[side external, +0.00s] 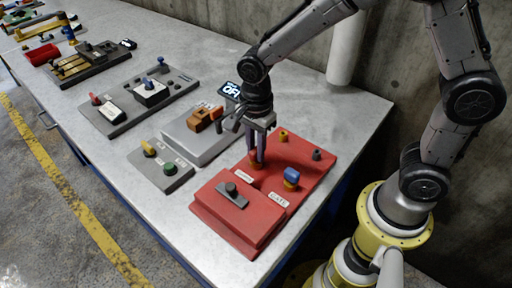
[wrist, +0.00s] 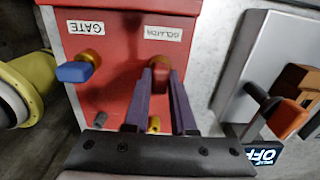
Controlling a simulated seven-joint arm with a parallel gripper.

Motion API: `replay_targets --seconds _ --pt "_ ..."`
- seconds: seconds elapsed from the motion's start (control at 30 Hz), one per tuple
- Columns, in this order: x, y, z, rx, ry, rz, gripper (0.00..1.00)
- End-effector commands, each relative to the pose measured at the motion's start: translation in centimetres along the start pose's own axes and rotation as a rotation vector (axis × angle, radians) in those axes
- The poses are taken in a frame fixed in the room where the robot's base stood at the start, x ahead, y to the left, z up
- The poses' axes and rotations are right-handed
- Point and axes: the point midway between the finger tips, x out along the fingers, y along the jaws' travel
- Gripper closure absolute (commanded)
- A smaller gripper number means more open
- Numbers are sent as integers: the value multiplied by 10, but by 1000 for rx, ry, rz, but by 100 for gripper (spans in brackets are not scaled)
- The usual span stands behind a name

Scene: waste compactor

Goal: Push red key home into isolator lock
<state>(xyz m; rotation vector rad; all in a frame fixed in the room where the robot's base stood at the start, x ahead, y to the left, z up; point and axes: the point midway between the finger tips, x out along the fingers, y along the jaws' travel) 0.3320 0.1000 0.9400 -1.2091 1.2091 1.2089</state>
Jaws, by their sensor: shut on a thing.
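The red key (wrist: 160,74) is between the fingertips of my gripper (wrist: 161,80) in the wrist view. My gripper, also in the side view (side external: 258,160), points down and is shut on the key. The brass isolator lock (wrist: 159,60) is on the red panel, right at the key, beside the label that reads ISOLATOR (wrist: 164,33). In the side view the lock (side external: 255,167) is directly under the fingertips. The fingers hide part of the key, and I cannot tell how deep it sits.
A blue key (side external: 291,174) stands in the GATE lock on the same red panel (side external: 310,148). A yellow part (side external: 283,134) and a dark peg (side external: 316,155) stand behind. A grey box with an orange-brown handle (side external: 204,120) and an OFF display (side external: 230,90) are to the left.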

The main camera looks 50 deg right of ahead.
Motion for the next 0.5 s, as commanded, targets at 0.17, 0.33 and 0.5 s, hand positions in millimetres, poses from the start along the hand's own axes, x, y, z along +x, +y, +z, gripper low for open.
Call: replay_targets --seconds 0.17,0.33,0.5 --pt "1 0 0 0 0 0 73" --pt "1 0 0 0 0 1 42" --pt "1 0 0 0 0 0 41"
